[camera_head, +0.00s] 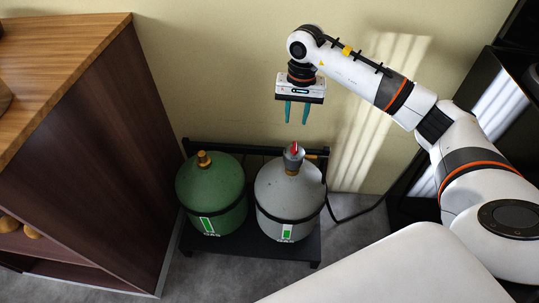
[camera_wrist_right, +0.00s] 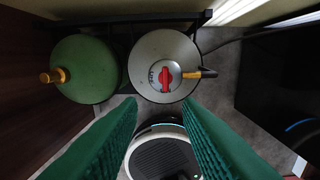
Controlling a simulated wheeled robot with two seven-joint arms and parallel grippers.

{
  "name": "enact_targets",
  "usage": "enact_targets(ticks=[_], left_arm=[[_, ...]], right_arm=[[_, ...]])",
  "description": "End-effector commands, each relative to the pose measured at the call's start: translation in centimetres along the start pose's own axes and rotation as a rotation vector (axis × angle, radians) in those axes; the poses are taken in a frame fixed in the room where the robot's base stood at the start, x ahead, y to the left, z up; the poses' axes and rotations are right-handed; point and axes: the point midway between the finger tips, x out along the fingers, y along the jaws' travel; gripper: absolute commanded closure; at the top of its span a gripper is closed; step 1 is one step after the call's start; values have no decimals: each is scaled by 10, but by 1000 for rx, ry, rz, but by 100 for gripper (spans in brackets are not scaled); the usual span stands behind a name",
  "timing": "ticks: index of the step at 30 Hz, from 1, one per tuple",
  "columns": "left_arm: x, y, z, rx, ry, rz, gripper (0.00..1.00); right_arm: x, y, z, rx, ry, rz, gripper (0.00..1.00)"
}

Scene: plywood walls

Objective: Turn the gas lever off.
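The gas lever (camera_wrist_right: 164,78) is a small red handle on top of the grey gas tank (camera_wrist_right: 148,48). In the head view the red lever (camera_head: 294,148) sits on a grey valve above the grey tank (camera_head: 290,192). My right gripper (camera_head: 295,121) is above the lever, pointing down, with its two teal fingers apart and nothing between them. In the wrist view its green fingers (camera_wrist_right: 160,118) are spread, and the lever lies beyond them. The fingers appear apart from the lever. My left gripper is not in view.
A green tank (camera_head: 212,194) with a brass valve stands left of the grey one, both on a black rack (camera_head: 245,245). A wooden cabinet (camera_head: 90,150) stands at the left. A black hose (camera_head: 352,214) runs right along the floor. The wall (camera_head: 210,70) is behind.

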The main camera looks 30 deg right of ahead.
Motion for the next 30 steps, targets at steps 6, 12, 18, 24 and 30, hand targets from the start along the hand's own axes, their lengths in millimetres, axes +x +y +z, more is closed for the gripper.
enact_targets(ticks=[6, 12, 18, 24, 30], left_arm=[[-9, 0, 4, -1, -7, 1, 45], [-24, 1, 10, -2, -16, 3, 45], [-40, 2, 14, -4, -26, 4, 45], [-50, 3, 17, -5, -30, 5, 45], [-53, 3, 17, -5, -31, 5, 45]], right_arm=[[14, -8, 3, -28, -24, -36, 68], [56, -8, 4, -26, -20, -35, 68], [92, -9, 5, -25, -21, -32, 68], [112, -10, 6, -25, -23, -31, 68], [116, -10, 6, -25, -24, -30, 68]])
